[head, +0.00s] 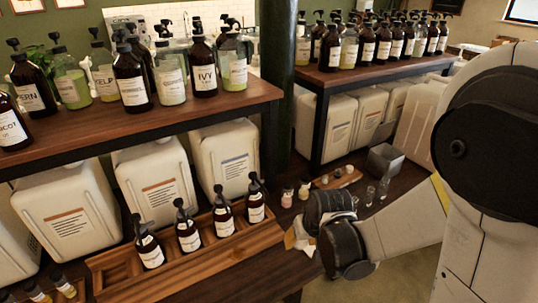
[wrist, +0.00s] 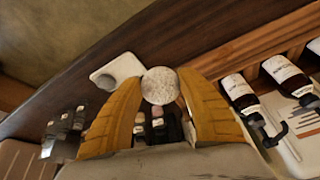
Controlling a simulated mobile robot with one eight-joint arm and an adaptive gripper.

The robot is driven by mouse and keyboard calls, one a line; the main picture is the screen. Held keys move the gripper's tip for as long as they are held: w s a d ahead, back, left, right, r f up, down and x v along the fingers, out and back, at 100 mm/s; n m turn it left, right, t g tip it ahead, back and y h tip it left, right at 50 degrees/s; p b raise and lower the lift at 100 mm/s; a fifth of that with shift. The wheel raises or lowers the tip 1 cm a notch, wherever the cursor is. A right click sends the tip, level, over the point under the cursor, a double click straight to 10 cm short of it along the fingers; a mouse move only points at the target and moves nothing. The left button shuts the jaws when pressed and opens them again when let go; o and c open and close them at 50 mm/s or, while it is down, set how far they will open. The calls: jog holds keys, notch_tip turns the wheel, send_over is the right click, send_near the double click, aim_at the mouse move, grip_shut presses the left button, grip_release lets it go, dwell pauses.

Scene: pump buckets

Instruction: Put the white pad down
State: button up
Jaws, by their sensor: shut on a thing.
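The white pad (wrist: 160,86) is a round, speckled, pale disc in the wrist view. It sits between the tips of the two yellow fingers of my gripper (wrist: 161,80), which are closed on its sides. In the head view my gripper (head: 291,240) is low beside the right end of the wooden bottle tray, largely hidden by my own wrist. The pad cannot be made out clearly there. I cannot tell whether the pad touches the surface under it.
A wooden tray (head: 106,262) holds several brown pump bottles left of my gripper. A white rounded plate (wrist: 102,76) with a grey round thing lies near the left finger. Small jars (head: 287,198), glass vials (head: 370,196) and a metal box (head: 384,160) stand behind my wrist.

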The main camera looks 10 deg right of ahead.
jog(key=s+d+f+n, duration=0.1)
jog(key=s+d, duration=0.1)
jog(key=d, duration=0.9)
jog(key=s+d+f+n+y, duration=0.1)
jog(key=s+d+f+n, duration=0.1)
jog(key=d, duration=1)
jog(key=shift+d, duration=0.3)
jog(key=w+a+f+b, duration=0.1)
jog(key=w+a+f, duration=0.1)
jog(key=w, duration=0.1)
jog(key=w+a+f+b, duration=0.2)
jog(key=w+a+f, duration=0.1)
jog(key=w+a+f+b, duration=0.1)
jog(key=w+a+f, duration=0.1)
jog(key=w+a, duration=0.1)
jog(key=shift+a+f+b, duration=0.1)
jog(key=shift+f+b, duration=0.1)
jog(key=shift+b, duration=0.2)
jog(key=f, duration=0.1)
jog(key=f+b, duration=0.1)
jog(key=shift+s+f+b, duration=0.2)
jog(key=shift+f+b, duration=0.1)
jog(key=shift+f, duration=0.25)
jog(key=shift+f, duration=0.1)
